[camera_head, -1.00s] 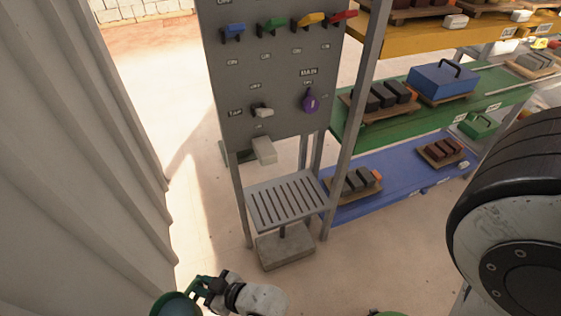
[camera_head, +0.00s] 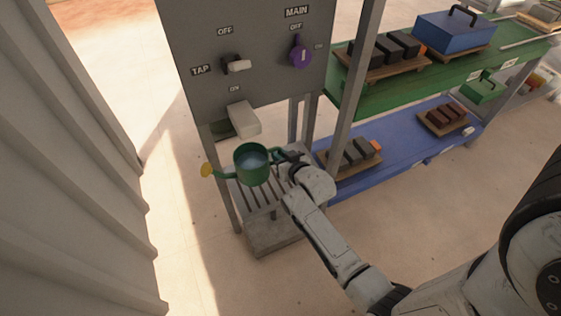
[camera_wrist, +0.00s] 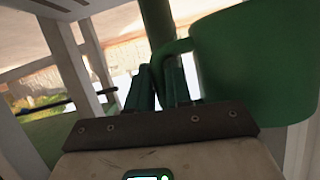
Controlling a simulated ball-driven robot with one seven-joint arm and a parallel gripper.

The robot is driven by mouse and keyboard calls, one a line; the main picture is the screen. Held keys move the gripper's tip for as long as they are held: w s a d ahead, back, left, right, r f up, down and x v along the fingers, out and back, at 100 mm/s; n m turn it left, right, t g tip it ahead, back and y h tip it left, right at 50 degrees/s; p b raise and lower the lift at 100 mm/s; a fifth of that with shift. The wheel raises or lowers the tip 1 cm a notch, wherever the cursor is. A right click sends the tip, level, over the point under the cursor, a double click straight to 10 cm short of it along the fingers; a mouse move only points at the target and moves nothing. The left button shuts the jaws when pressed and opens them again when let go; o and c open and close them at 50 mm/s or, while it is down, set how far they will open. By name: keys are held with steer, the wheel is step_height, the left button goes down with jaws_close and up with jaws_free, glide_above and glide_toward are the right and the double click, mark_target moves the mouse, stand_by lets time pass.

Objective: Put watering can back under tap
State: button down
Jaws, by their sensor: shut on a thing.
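The green watering can (camera_head: 251,172) with a yellow rose on its spout is upright over the slatted grey shelf (camera_head: 236,194), in front of and just below the white tap spout (camera_head: 243,119). I cannot tell whether its base touches the slats. Liquid shows inside it. My gripper (camera_head: 281,157) is shut on its handle at the right side. In the wrist view the can's green body (camera_wrist: 250,70) fills the upper right, with the fingers (camera_wrist: 170,85) at the handle. The tap lever (camera_head: 238,65) sits between its OFF and ON labels.
The grey panel (camera_head: 190,95) carries a purple MAIN knob (camera_head: 300,56). A grey post (camera_head: 350,100) stands close right of the shelf. Green (camera_head: 400,92) and blue (camera_head: 400,150) racks with blocks are to the right. A corrugated wall (camera_head: 60,160) is on the left.

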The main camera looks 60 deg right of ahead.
steer(key=shift+w+f+b, duration=0.1)
steer(key=shift+f+b, duration=2.9)
steer(key=shift+f, duration=0.3)
steer(key=shift+f+b, duration=0.55)
steer(key=shift+f, duration=0.1)
steer(key=c, duration=1.4)
jaws_free()
steer(key=o, duration=0.4)
steer(key=shift+o, duration=0.2)
steer(key=shift+f, duration=0.1)
steer(key=shift+s+a, duration=0.1)
steer(key=shift+s, duration=0.1)
steer(key=p+v, duration=0.2)
steer(key=v, duration=0.8)
steer(key=shift+s+r, duration=0.2)
steer(key=shift+r, duration=0.05)
steer(key=shift+a, duration=0.15)
